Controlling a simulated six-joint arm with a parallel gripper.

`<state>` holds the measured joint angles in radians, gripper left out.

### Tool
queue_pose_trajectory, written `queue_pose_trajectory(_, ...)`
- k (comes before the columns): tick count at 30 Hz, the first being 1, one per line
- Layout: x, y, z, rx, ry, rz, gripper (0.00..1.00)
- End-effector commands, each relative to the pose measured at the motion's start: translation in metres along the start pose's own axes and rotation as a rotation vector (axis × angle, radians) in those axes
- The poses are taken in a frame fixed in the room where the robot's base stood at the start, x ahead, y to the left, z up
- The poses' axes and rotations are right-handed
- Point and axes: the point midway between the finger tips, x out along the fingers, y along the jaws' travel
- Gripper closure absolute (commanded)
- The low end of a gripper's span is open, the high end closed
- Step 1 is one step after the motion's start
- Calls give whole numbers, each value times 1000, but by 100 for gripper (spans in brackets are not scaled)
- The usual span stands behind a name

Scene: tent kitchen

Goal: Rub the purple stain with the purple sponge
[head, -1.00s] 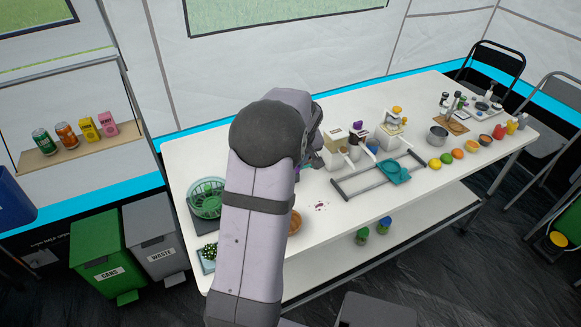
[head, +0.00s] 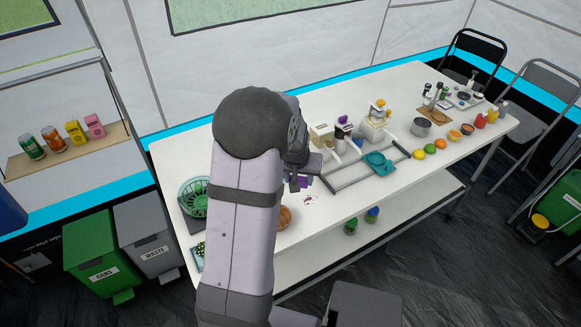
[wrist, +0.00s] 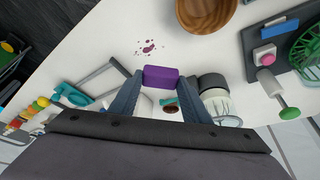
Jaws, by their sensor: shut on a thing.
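My gripper (wrist: 160,84) is shut on the purple sponge (wrist: 160,77), which sits between the two fingertips in the wrist view. In the head view the sponge (head: 303,181) shows just right of my arm, near the stain. The purple stain (wrist: 149,47) is a cluster of small dark spots on the white table, just beyond the sponge in the wrist view. It also shows in the head view (head: 309,198), in front of the sponge. The sponge appears to be above the table and apart from the stain; the exact height is hard to tell.
A wooden bowl (wrist: 205,12) stands near the stain. A grey rack frame (head: 338,187) and a teal pan (head: 380,163) lie to the right. A green basket (head: 195,196) is at the left end. The white table (head: 335,215) is clear around the stain.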

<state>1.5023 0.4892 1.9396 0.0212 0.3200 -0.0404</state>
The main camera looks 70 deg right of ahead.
Motion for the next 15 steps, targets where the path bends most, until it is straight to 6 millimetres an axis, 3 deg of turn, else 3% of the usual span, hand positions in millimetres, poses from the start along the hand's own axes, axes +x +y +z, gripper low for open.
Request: queue_pose_trajectory(15, -4, 10, 12, 165, 0, 67, 75)
